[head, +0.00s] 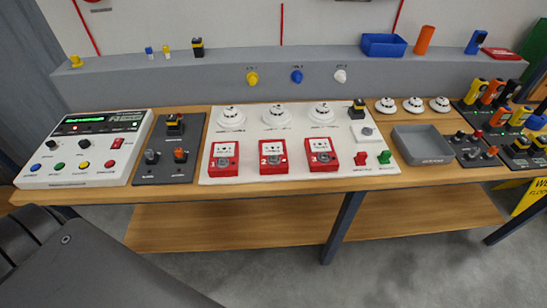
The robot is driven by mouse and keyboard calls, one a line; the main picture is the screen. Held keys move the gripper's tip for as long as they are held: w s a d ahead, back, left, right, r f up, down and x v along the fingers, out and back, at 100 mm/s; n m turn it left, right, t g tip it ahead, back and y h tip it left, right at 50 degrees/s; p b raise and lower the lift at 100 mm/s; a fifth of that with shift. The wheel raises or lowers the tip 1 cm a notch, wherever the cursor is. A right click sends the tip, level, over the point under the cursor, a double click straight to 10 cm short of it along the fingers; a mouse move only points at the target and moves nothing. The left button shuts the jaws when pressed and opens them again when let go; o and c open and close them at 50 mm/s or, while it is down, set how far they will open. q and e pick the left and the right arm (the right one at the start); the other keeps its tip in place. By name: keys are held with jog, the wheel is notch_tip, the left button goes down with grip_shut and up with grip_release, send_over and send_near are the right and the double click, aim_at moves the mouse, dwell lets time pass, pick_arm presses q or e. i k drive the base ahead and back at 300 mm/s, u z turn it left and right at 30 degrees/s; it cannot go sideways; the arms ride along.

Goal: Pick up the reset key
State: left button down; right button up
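I cannot tell for sure which thing is the reset key. Several small pieces that could be it stand on the bench and the ledge, too small to identify. A yellow piece (76,61), a blue piece (149,51) and another yellow piece (166,51) stand on the ledge at left. Neither gripper is in view.
The wooden bench (480,175) carries a control box (85,150), a dark switch plate (165,190), red call points (272,157), white detectors (276,116) and an open grey tray (422,145). A blue bin (384,46) stands on the grey ledge (310,70). The lower shelf (230,225) looks clear.

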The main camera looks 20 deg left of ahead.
aim_at(361, 156)
jog(key=z, duration=1.85)
jog(key=i, duration=0.85)
jog(key=u, duration=3.45)
